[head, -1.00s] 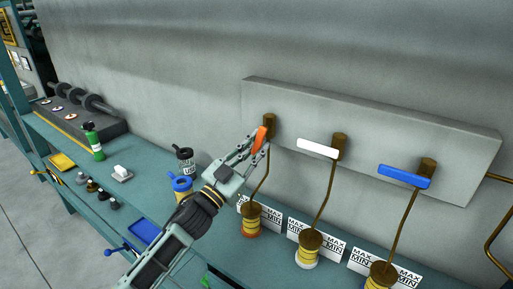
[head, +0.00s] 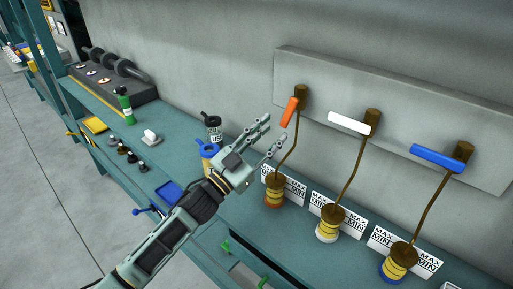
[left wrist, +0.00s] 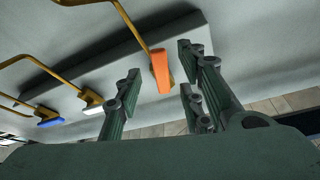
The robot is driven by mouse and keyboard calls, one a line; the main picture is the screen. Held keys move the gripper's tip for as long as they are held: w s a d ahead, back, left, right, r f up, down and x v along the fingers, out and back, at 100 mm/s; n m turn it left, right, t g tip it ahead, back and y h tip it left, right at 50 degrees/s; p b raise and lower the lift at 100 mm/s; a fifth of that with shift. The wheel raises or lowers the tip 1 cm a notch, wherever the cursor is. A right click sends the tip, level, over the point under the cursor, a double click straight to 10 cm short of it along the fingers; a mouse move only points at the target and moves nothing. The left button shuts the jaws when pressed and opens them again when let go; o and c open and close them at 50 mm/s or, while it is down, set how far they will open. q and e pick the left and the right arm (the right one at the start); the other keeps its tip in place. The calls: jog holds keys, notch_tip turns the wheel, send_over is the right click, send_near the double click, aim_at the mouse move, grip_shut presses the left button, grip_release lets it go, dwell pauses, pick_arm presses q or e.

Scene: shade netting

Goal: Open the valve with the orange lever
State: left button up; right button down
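The orange lever (head: 290,112) sits on the leftmost brown valve (head: 301,95) of the grey wall panel. It slants downward, while the white lever (head: 349,123) and blue lever (head: 438,158) lie closer to level. My left gripper (head: 272,136) is open and empty, a little left of and below the orange lever, apart from it. In the left wrist view, the orange lever (left wrist: 162,71) shows beyond and between the spread fingers (left wrist: 160,92), with nothing between the fingertips. My right gripper is out of view.
Brown pipes run down from the valves to yellow-banded cylinders (head: 274,190) with MAX/MIN labels on the teal bench. A black-lidded container (head: 213,130) and a blue-lidded one (head: 207,150) stand behind my left wrist. A green bottle (head: 124,105) stands farther left.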

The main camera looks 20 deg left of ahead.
pick_arm(q)
jog(key=v, duration=0.6)
jog(key=shift+f, duration=0.1)
dwell(0.3)
